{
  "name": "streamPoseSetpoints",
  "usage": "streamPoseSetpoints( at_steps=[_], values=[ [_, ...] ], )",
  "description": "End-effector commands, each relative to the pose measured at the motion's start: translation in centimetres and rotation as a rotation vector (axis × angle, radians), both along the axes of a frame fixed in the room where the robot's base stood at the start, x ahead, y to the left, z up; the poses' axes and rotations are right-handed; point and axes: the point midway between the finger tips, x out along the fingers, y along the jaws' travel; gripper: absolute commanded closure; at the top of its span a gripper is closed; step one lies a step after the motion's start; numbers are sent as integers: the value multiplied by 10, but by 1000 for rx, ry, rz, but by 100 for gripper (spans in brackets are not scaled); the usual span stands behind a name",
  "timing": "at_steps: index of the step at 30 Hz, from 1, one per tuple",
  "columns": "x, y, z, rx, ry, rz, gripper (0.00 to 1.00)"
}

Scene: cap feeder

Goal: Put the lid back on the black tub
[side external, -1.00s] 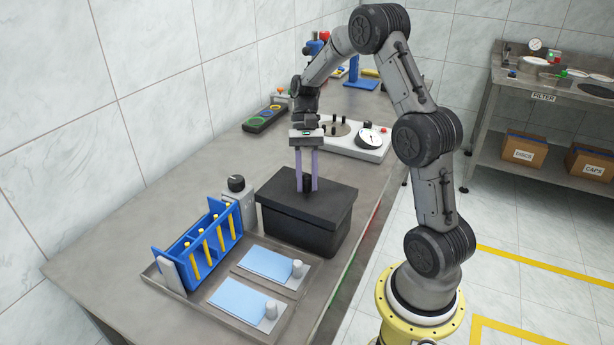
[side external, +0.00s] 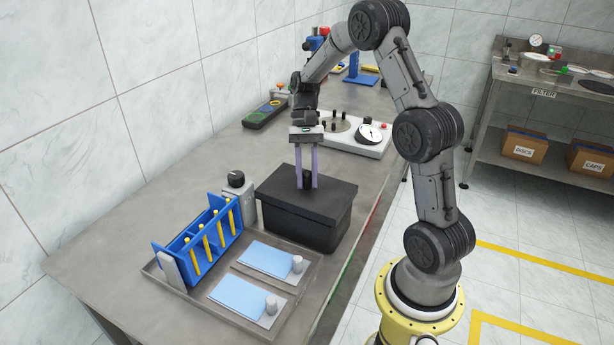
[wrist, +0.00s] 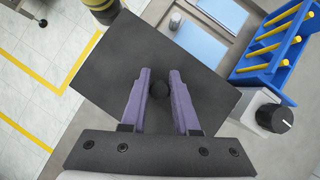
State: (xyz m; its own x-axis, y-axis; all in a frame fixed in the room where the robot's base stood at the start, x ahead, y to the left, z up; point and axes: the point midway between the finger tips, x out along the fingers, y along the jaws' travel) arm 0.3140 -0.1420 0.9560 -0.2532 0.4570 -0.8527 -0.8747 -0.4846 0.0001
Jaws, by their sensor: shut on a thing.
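The black tub (side external: 305,228) stands on the steel bench in the side view. Its black lid (side external: 330,196) lies on top of the tub and looks level, covering the opening. Whether the lid is fully seated all round cannot be told. My gripper (side external: 307,184) points straight down over the lid, its two purple fingers shut on the lid's round black knob. In the wrist view the knob (wrist: 160,88) sits between the fingertips, and the lid (wrist: 120,60) fills the middle. The tub below is hidden by the lid there.
A blue rack (side external: 205,245) with several yellow sticks and a grey dial box (side external: 238,195) stand close left of the tub. A tray (side external: 158,272) with light blue pads lies in front. A white gauge panel (side external: 350,143) is behind.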

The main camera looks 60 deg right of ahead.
Motion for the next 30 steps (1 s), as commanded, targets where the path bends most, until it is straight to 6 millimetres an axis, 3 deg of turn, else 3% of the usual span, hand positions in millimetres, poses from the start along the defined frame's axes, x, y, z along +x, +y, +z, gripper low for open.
streamPoseSetpoints(
  at_steps=[30],
  values=[
    [0, 0, -13, 0, 0, 0, 100]
  ],
)
